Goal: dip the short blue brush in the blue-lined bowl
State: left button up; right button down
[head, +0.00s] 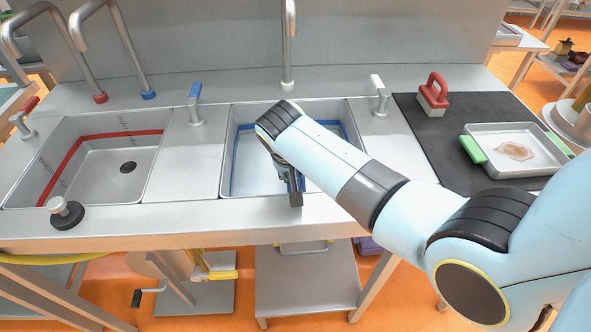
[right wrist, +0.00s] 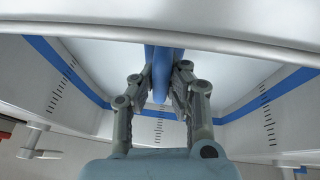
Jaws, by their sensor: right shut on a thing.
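The blue-lined bowl is the middle steel sink basin (head: 246,172), with a blue band around its inner walls; its right part is hidden behind my right arm. My right gripper (head: 291,185) is over the front part of this basin, pointing down. In the right wrist view its fingers are shut on a blue bar-shaped handle (right wrist: 160,76), which appears to be the short blue brush. The basin's walls, blue band and tick marks surround it there. The brush's bristle end is hidden, so I cannot tell how deep it reaches. My left gripper is not in view.
A red-lined basin (head: 95,178) is on the left, with a dark stopper (head: 66,212) at its front edge. On the right, a black mat (head: 455,160) bears a red-handled brush (head: 433,95) and a stained tray (head: 512,150). Taps (head: 289,45) rise behind the basins.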

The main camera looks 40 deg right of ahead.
notch_tip(320, 180, up, 8)
jog(key=p, duration=0.8)
notch_tip(320, 180, up, 3)
jog(key=shift+f+p, duration=0.2)
jog(key=shift+p, duration=0.75)
jog(key=shift+r, duration=2.4)
jog(key=shift+r, duration=2)
